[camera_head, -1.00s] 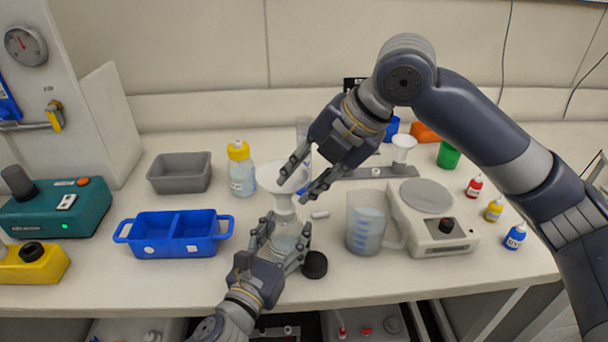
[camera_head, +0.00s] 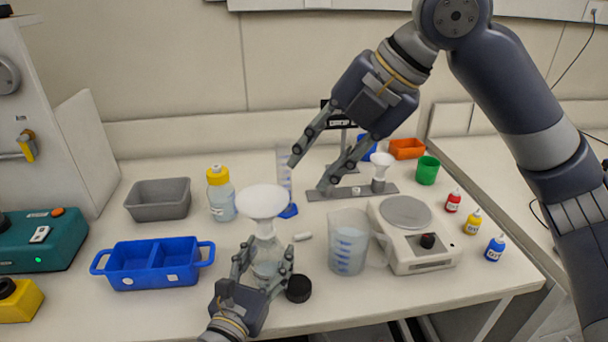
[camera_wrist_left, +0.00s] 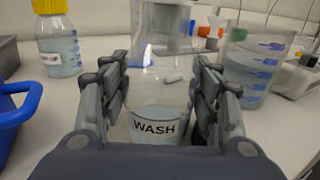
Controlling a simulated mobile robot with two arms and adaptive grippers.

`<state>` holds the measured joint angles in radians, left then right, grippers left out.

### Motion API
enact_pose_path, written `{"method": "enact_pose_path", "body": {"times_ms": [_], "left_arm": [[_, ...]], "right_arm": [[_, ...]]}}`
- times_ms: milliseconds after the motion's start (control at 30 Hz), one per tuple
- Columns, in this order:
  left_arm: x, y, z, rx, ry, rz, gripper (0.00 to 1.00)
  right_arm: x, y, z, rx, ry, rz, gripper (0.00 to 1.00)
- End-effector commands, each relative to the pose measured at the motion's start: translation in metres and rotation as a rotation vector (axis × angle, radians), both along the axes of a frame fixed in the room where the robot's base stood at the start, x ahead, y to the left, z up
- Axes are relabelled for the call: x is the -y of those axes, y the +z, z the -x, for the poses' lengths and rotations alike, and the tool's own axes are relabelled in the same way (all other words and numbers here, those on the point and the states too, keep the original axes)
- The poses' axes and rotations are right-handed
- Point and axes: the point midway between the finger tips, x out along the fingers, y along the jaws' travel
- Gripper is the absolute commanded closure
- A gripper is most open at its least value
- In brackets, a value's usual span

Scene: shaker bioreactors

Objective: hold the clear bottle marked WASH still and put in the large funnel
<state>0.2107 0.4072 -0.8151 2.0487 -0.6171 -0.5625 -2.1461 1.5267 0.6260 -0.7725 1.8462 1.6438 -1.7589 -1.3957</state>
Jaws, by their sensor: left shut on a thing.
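The clear WASH bottle (camera_head: 267,256) stands upright on the bench in the head view. Its label and clear wall (camera_wrist_left: 158,85) fill the middle of the left wrist view. My left gripper (camera_head: 263,268) is shut on it, one finger on each side. The large white funnel (camera_head: 263,201) sits upright in the mouth of the bottle, its wide cone above the neck. My right gripper (camera_head: 308,178) is open and empty, up and to the right of the funnel, apart from it. The funnel's stem inside the neck is hard to make out.
A black cap (camera_head: 299,289) lies right of the bottle. A measuring jug (camera_head: 348,250) and a scale (camera_head: 412,238) stand further right. A blue divided tray (camera_head: 152,264), a grey bin (camera_head: 158,199) and a yellow-capped bottle (camera_head: 221,194) are on the left. A small funnel (camera_head: 381,164) stands behind.

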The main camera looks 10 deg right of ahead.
Motion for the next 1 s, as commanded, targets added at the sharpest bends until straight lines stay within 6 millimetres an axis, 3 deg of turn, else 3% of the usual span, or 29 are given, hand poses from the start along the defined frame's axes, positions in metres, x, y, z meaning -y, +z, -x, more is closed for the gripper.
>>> {"method": "enact_pose_path", "body": {"times_ms": [267,300,400,800,1000], "left_arm": [[0.000,0.000,0.000,-0.001,-0.001,0.000,0.85],[0.000,0.000,0.000,-0.001,-0.001,0.000,0.41],[0.000,0.000,0.000,-0.001,-0.001,0.000,0.20],[-0.001,0.000,0.002,-0.001,0.000,0.000,0.20],[-0.012,-0.001,0.023,-0.003,-0.001,-0.001,0.20]], "right_arm": [[0.004,0.007,0.002,0.000,0.000,0.000,0.68],[0.004,0.007,0.002,0.000,0.000,0.000,0.68],[0.004,0.007,0.002,0.000,0.000,0.000,0.68],[0.004,0.006,0.002,-0.001,0.001,0.000,0.68],[0.003,0.006,0.002,-0.001,0.001,0.000,0.68]]}}
